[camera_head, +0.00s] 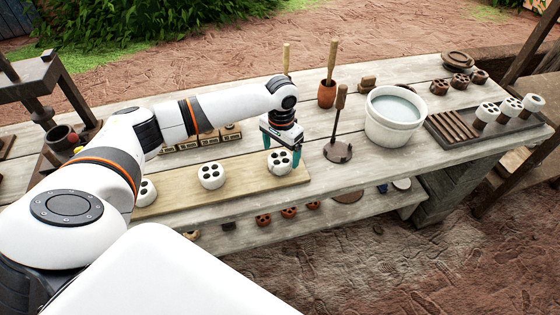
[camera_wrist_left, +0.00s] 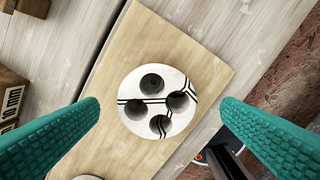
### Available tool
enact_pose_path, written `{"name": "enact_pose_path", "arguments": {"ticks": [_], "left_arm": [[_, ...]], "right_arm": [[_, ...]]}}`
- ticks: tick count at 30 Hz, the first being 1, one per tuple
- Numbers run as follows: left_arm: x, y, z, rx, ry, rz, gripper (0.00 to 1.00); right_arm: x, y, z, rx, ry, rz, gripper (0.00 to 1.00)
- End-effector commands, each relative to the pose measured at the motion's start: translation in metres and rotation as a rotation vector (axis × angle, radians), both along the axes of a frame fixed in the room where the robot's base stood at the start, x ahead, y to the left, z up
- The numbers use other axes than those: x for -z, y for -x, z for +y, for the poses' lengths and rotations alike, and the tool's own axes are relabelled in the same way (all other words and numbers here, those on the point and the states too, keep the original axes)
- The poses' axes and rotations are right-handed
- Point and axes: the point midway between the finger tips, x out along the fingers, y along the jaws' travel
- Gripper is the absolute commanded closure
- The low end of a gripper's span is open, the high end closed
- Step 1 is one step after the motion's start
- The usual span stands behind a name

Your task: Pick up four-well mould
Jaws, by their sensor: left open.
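A white round four-well mould (camera_head: 280,162) with dark holes sits at the right end of a pale wooden board (camera_head: 240,187). The left wrist view shows this mould (camera_wrist_left: 146,84) from above, with black lines across its top. My left gripper (camera_head: 283,147) is open, with its teal fingers apart on either side of the mould, above it. Two similar white moulds stand further left on the board, one in the middle (camera_head: 211,176) and one (camera_head: 147,191) partly hidden by my arm. My right gripper is out of view.
A white bucket (camera_head: 394,130) stands right of a dark upright tool on a round base (camera_head: 338,152). A brown pot (camera_head: 327,95) with a handle is behind. A dark tray (camera_head: 450,134) with white pieces lies at the right. A lower shelf holds small brown items.

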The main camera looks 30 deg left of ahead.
Motion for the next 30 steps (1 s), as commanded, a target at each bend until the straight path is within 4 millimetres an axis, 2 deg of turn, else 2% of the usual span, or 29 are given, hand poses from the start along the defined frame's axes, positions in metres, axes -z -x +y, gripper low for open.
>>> {"name": "enact_pose_path", "arguments": {"ticks": [7, 17, 26, 27, 30], "left_arm": [[0.036, -0.001, 0.003, 0.0, -0.001, 0.002, 0.12], [0.043, -0.001, 0.003, 0.001, -0.001, 0.0, 0.14], [0.042, -0.001, 0.003, 0.001, -0.001, 0.0, 0.63], [0.042, -0.001, 0.003, 0.001, -0.001, -0.001, 0.67], [0.042, -0.001, 0.003, 0.001, -0.001, -0.001, 0.67]], "right_arm": [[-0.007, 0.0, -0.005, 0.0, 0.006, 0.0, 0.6], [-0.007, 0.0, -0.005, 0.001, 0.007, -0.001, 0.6], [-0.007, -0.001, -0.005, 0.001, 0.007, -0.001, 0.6], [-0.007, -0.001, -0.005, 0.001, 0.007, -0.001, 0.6], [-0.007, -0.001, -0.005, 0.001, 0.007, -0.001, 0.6]]}}
